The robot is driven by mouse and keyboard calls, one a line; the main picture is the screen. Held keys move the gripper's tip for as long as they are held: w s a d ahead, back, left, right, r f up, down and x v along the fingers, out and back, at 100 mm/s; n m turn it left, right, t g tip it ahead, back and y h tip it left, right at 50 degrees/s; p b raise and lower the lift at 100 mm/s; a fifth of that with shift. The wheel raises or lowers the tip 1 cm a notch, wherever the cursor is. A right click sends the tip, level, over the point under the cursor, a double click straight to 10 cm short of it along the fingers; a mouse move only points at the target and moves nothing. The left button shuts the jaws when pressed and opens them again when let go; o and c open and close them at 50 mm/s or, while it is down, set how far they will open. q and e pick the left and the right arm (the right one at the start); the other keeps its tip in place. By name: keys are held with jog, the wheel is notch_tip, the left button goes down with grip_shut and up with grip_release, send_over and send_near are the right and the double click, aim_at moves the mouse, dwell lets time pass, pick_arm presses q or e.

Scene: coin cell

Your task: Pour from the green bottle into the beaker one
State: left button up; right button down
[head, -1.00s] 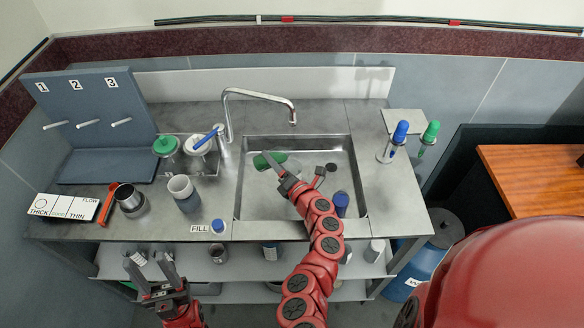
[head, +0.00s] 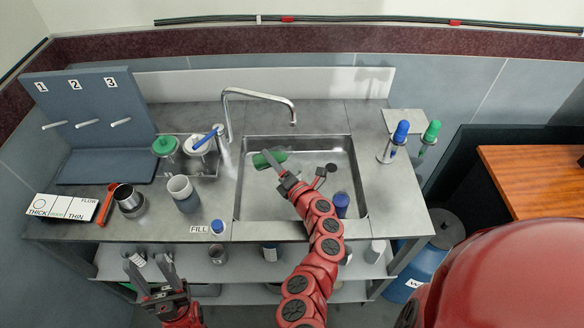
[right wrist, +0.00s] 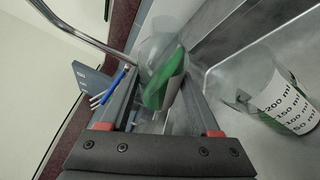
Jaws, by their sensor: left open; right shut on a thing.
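My right gripper (head: 274,164) is shut on a clear vessel with green in it, which I take for the green bottle (head: 268,159). It is held over the left part of the sink and looks tilted. In the right wrist view the vessel (right wrist: 165,75) shows between the two fingers. A clear beaker with volume marks (right wrist: 275,97) stands apart to its right there, with some green at its lower part. I cannot tell which vessel in the head view it is. My left gripper (head: 150,268) is open and empty, in front of the counter's left part.
The tap (head: 262,96) arches over the sink (head: 237,195). A white-rimmed cup (head: 182,190), a metal cup (head: 129,200) and a green-lidded jar (head: 164,146) stand on the left counter. Blue- and green-topped items (head: 401,132) stand at right. The right counter's front is clear.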

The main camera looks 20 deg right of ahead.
jog(key=shift+a+r+m+t+b, duration=0.1)
jog(key=shift+r+m+t+b, duration=0.2)
jog(key=shift+m+b, duration=0.15)
dwell(1.0)
jog(key=shift+w+a+r+m+t, duration=0.15)
jog(key=shift+r+m+t, duration=0.3)
jog(key=shift+m, duration=0.4)
dwell(1.7)
